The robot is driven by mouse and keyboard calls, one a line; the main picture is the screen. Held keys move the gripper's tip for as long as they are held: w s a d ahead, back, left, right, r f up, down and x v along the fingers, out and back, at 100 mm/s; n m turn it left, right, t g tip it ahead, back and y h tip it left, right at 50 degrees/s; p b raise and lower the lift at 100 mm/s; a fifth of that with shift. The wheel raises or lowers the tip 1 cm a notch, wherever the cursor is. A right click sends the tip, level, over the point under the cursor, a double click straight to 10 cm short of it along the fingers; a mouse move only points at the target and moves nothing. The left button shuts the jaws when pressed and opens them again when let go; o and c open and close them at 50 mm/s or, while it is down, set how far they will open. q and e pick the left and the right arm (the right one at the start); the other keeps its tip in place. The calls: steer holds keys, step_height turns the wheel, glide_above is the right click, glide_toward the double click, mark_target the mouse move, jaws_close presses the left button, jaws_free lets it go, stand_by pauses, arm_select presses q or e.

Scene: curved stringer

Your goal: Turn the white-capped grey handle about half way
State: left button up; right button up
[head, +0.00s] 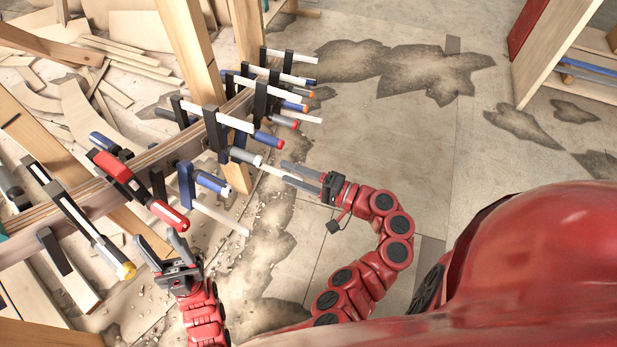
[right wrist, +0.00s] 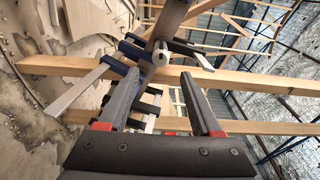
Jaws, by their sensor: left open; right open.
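The grey handle with a white cap (head: 246,156) belongs to one of the clamps along the curved wooden stringer (head: 88,198). Its capped end points right, toward my right gripper (head: 284,171). That gripper is open and empty, its fingertips a short way right of the cap. In the right wrist view, the round white cap (right wrist: 161,56) shows ahead of and between the two open fingertips (right wrist: 162,78), apart from them. The handle's shaft is mostly hidden behind the cap there. My left gripper (head: 156,242) is open and empty, below the red clamp handle.
A blue handle (head: 213,183) sits just below the grey one, and a red-tipped blue handle (head: 268,139) just above. Wooden posts (head: 190,50) stand behind.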

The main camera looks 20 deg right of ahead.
steer(key=shift+p+v, duration=0.35)
steer(key=shift+v, duration=1.75)
